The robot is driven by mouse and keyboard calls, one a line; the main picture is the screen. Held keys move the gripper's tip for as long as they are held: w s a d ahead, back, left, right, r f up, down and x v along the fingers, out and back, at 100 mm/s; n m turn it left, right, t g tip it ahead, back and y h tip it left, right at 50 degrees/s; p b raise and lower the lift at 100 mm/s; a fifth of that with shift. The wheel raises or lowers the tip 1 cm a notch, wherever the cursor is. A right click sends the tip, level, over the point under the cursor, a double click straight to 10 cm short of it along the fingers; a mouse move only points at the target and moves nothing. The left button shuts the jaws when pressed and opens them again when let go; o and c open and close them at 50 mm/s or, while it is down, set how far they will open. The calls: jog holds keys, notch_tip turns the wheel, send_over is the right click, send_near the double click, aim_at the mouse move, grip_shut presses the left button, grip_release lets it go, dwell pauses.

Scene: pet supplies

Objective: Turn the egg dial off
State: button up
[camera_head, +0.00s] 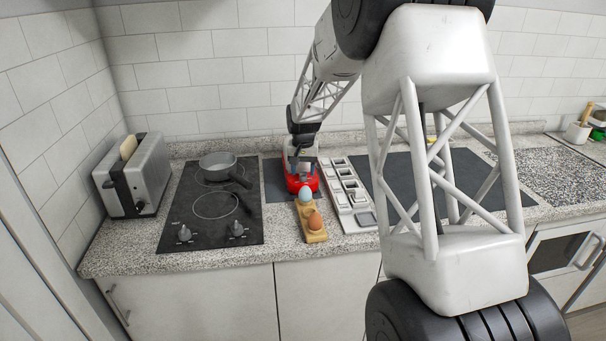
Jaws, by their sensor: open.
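A red object (309,184), partly hidden by my gripper, stands on a dark mat; it may be the egg device, but I cannot make out a dial on it. My gripper (301,166) is open, over or against the red object; contact cannot be told. A wooden holder (315,237) in front bears a pale blue egg (305,193) and a brown egg (315,219). The black hob (181,211) at the left has a left knob (184,233) and a right knob (237,229) at its front.
A grey pan (217,161) sits on the hob's rear burner. A toaster (143,180) with bread stands at the left wall. A white compartment tray (352,217) lies right of the eggs. My arm hides part of the counter.

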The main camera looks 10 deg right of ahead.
jog(key=shift+f, duration=0.9)
jog(key=shift+c, duration=0.5)
jog(key=c, duration=0.8)
jog(key=shift+n, duration=2.9)
jog(key=shift+r, duration=0.1)
jog(key=o, duration=0.9)
